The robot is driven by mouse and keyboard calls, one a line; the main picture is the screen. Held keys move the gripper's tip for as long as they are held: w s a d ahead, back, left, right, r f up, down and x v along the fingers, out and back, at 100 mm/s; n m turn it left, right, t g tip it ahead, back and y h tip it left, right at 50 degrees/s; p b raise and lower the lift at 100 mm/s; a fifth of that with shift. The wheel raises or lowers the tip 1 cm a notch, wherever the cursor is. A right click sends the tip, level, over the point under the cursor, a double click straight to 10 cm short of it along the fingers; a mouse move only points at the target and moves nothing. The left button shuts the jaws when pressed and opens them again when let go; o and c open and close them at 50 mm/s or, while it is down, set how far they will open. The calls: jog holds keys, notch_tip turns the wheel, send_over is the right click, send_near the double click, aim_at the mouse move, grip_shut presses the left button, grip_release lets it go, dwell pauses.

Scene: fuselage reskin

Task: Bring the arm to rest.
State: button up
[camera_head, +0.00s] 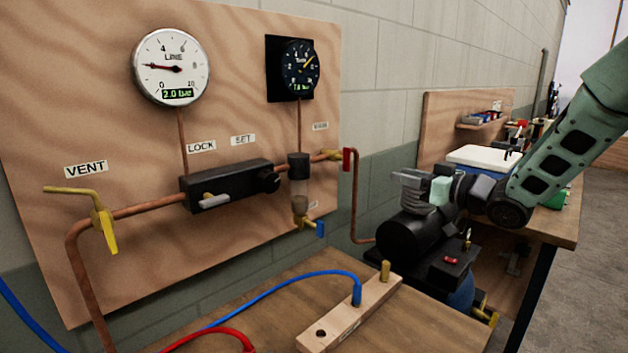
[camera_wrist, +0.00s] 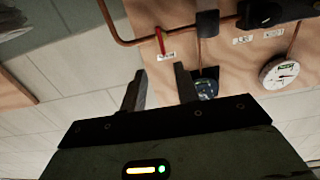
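My arm (camera_head: 575,135) reaches in from the right edge in the head view, bent at a dark joint. My gripper (camera_head: 408,177) is in front of the block wall, above a black cylindrical tank in the picture. In the wrist view my gripper (camera_wrist: 161,88) has its two fingers apart with nothing between them. The wrist view shows the wall and the gauge board beyond the fingers, upside down. I cannot tell the exact gap between the gripper and the tank.
A wooden board (camera_head: 60,130) carries gauges, copper pipe and valves. The black tank (camera_head: 405,237) stands below my gripper. A wooden block (camera_head: 350,312) with a blue hose lies on the front bench (camera_head: 285,290). A workbench (camera_head: 555,222) stands behind my arm. Open floor (camera_head: 590,270) is at right.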

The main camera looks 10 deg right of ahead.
jog(key=s+a+f+m+g+h, duration=0.1)
jog(key=s+a+f+g+h, duration=0.2)
jog(key=a, duration=0.4)
jog(key=s+a+f+g+h, duration=0.2)
jog(key=s+a+f, duration=0.1)
jog(key=s+a, duration=0.3)
jog(key=s+a+f+g+h, duration=0.1)
jog(key=s+f+g, duration=0.1)
jog(key=s, duration=0.8)
jog(key=s+a+f+n+g+h, duration=0.1)
jog(key=s+g, duration=0.3)
jog(key=s, duration=0.6)
jog(key=s+a+f+g+h, duration=0.1)
jog(key=s+f+g+h, duration=0.1)
jog(key=s, duration=0.8)
jog(key=shift+s+a+f+n+g+h, duration=0.2)
jog(key=shift+a+f+n+g+h, duration=0.15)
jog(key=shift+g, duration=0.35)
